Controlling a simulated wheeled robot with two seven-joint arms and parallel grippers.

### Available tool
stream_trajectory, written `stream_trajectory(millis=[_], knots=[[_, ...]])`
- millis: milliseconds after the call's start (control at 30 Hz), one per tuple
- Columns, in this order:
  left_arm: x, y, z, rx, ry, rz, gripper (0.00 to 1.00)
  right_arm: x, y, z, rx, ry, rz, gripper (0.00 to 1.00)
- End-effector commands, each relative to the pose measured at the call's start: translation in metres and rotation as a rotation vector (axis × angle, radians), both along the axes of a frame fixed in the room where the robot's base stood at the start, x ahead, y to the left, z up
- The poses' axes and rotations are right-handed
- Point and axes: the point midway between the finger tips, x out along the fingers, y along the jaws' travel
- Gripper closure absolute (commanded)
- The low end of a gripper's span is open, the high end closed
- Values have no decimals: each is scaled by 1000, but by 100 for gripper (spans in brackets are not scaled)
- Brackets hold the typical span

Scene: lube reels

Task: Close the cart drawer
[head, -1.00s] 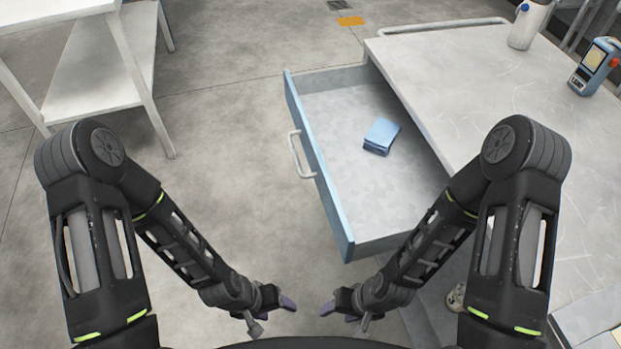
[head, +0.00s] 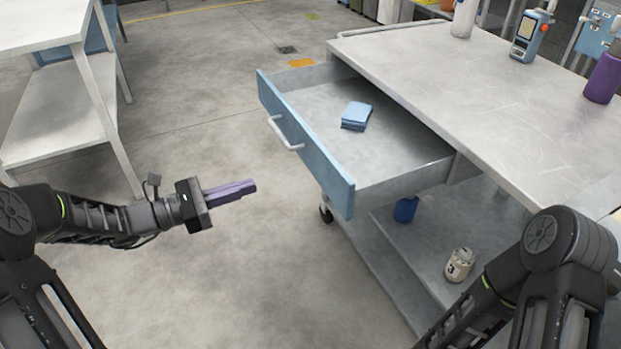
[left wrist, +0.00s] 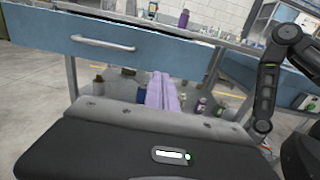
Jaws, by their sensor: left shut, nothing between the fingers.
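The cart drawer (head: 392,165) is pulled out to the left of the cart (head: 490,110). It has a blue front panel (head: 318,150) with a pale bar handle (head: 284,133). A folded blue cloth-like item (head: 356,116) lies inside it. My left gripper (head: 250,186) is shut and empty, left of the drawer front and apart from it, its purple fingers pointing right. The left wrist view shows the fingers (left wrist: 161,92) below the drawer front (left wrist: 180,55) and handle (left wrist: 103,43). My right gripper is out of the head view; only its arm shows at the lower right.
A purple bottle (head: 603,78), a blue handheld device (head: 527,38) and a white bottle (head: 465,17) stand on the cart top. A white jar (head: 459,264) sits on the lower shelf. A white table (head: 62,120) stands at left. Floor between is clear.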

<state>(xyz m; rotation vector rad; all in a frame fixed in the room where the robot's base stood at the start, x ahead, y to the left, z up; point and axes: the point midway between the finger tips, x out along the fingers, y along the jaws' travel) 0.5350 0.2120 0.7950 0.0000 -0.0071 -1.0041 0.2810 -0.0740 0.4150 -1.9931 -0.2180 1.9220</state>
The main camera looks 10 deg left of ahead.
Motion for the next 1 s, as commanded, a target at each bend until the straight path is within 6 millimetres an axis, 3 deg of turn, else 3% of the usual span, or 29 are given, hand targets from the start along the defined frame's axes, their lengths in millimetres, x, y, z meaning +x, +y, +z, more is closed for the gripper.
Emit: stream_trajectory(millis=[467,667,1000], knots=[[3,-8,-2,2,7,-4,100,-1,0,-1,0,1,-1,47],[16,-29,-3,2,7,-7,100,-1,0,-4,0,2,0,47],[52,-87,-3,3,7,-6,100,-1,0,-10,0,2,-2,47]])
